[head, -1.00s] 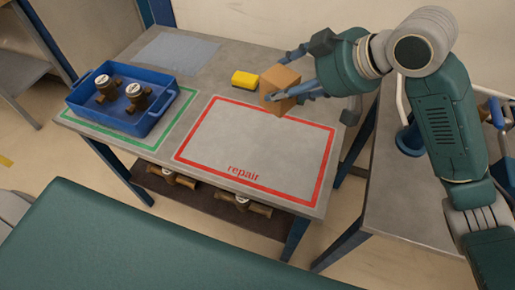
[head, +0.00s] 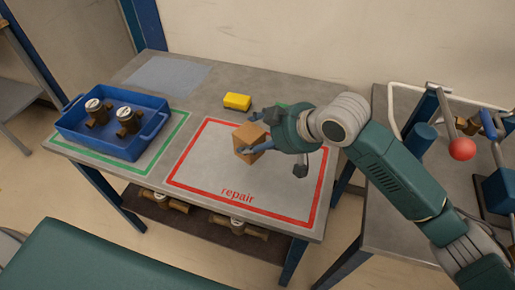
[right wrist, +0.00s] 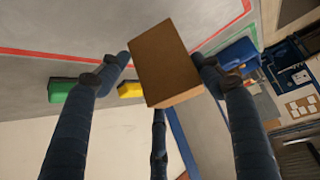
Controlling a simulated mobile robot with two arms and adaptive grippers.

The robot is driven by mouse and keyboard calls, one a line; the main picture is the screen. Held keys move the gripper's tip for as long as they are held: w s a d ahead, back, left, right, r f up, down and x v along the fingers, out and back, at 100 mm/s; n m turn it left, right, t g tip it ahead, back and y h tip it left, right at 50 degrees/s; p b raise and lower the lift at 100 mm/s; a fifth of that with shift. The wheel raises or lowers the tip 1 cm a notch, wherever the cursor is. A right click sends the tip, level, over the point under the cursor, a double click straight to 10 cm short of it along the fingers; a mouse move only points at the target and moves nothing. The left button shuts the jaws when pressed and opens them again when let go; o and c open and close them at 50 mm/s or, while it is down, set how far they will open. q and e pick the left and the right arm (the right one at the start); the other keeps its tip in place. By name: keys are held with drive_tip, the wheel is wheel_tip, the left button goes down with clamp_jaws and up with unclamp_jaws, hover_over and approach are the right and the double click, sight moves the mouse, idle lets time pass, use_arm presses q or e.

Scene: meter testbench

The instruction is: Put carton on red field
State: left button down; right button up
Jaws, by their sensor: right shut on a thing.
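The brown carton (head: 249,141) is between the fingers of my right gripper (head: 262,140), over the red-outlined field marked "repair" (head: 237,195). In the right wrist view the carton (right wrist: 165,62) is tilted, with a finger on each side, and my right gripper (right wrist: 163,70) is shut on it. The red outline (right wrist: 60,52) shows behind it there. I cannot tell for sure whether the carton's bottom touches the table. My left gripper is not in view.
A blue tray (head: 75,138) with two brass meters stands in the green-outlined field at left. A yellow block (head: 237,101) lies behind the red field, with a green block (right wrist: 62,90) near it. The front of the red field is clear.

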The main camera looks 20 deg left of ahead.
drive_tip(key=shift+f, duration=2.4)
drive_tip(key=shift+f, duration=0.1)
drive_tip(key=o, duration=1.2)
drive_tip(key=shift+o, duration=0.2)
drive_tip(key=shift+d+r, duration=0.1)
drive_tip(key=shift+r, duration=0.1)
drive_tip(key=v, duration=1.1)
drive_tip(key=shift+s+d+r, duration=0.2)
drive_tip(key=shift+d+r, duration=0.05)
